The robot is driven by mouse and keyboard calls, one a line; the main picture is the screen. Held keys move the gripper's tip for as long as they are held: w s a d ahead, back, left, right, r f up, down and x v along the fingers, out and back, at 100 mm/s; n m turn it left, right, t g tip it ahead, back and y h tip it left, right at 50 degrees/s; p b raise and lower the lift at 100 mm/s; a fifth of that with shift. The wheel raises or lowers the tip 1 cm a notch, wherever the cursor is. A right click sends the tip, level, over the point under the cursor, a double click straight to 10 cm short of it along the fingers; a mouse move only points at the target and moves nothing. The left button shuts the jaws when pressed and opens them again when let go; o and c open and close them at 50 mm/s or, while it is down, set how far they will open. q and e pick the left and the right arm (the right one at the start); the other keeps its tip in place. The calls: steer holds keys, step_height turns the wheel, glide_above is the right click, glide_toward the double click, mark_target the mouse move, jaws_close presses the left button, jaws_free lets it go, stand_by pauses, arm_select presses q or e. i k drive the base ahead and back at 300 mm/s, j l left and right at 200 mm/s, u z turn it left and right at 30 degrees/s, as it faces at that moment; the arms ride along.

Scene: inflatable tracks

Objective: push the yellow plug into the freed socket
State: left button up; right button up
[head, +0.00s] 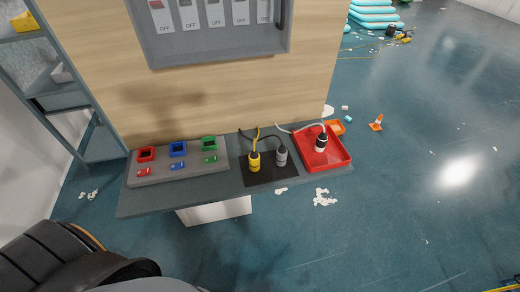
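The yellow plug (254,161) stands upright on a black mat (262,180), with a yellow cable rising behind it. A grey plug (282,157) stands just right of it on the same mat, with a dark cable. A white-and-black plug (321,142) is in the red tray (341,157), with a pale cable. A grey socket block (197,169) at the left carries a red socket (146,154), a blue socket (178,149) and a green socket (209,144). All three look dark inside with no plug in them. Neither gripper is in view.
A wooden panel with a grey switch box (217,52) marked OFF rises behind the narrow shelf (140,205). Small red, blue and green pieces lie before the sockets. An orange cone (376,123) and white scraps lie on the floor. The floor at right is mostly clear.

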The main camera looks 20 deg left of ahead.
mark_target(160, 158)
steer(key=u, duration=1.5)
